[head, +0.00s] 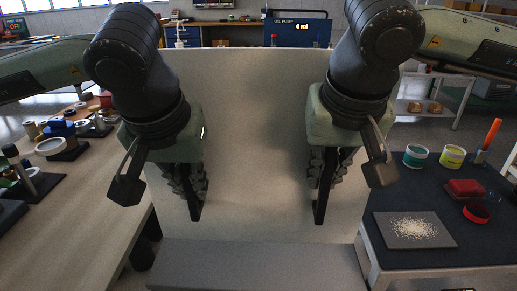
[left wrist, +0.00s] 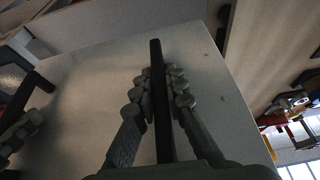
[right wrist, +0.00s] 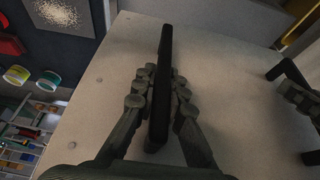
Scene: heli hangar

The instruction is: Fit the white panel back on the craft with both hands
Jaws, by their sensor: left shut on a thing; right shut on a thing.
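The white panel (head: 260,110) stands upright in front of me in the head view, a large flat sheet with two black bar handles. My left gripper (head: 190,190) is shut on the left black handle (left wrist: 157,90), its fingers on both sides of the bar in the left wrist view (left wrist: 158,85). My right gripper (head: 325,190) is shut on the right black handle (right wrist: 161,90), also with a finger on each side in the right wrist view (right wrist: 160,90). Small round fastener marks show near the panel's edge in the wrist views. The craft itself I cannot make out.
A grey ledge (head: 255,262) lies below the panel. A wooden bench (head: 90,215) with tools and dishes stands left. A blue oil pump unit (head: 297,32) is behind.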

